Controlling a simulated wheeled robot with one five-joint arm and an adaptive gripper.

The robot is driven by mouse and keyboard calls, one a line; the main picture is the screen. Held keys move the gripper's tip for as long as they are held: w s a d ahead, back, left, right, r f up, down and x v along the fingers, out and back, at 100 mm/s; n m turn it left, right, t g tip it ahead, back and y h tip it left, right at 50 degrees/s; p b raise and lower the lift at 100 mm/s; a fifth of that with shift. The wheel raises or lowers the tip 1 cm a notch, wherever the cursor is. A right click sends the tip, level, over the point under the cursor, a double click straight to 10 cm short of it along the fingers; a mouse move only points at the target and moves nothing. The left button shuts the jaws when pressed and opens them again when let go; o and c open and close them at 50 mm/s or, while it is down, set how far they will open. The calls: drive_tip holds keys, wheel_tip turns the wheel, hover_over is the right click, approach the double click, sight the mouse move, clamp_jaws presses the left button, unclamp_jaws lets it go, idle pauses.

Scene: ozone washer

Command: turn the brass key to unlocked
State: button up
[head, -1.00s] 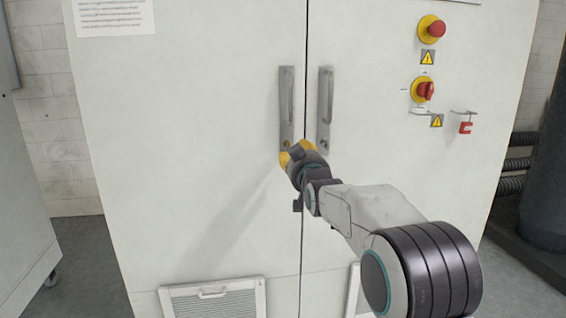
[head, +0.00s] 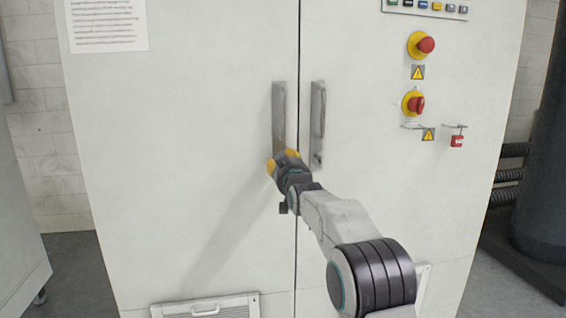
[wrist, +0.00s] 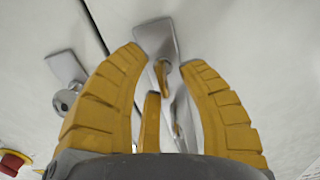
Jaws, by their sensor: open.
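The brass key (wrist: 162,75) shows in the wrist view at the end of the left door handle (wrist: 157,40), between my fingertips. My gripper (wrist: 163,57) is open, with a yellow finger on each side of the key; I cannot tell whether either finger touches it. A third, shorter yellow piece stands between the fingers, below the key. In the head view my gripper (head: 282,161) is at the lower end of the left handle (head: 279,108) and hides the key.
The right door handle (head: 317,122) stands close beside, across the door seam; it also shows in the wrist view (wrist: 66,66) with a silver lock. A red emergency button (head: 426,45), red rotary switch (head: 416,104) and red padlock (head: 457,141) are at the right.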

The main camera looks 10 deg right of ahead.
drive_tip(key=shift+w, duration=0.15)
drive_tip(key=shift+c, duration=0.4)
clamp_jaws()
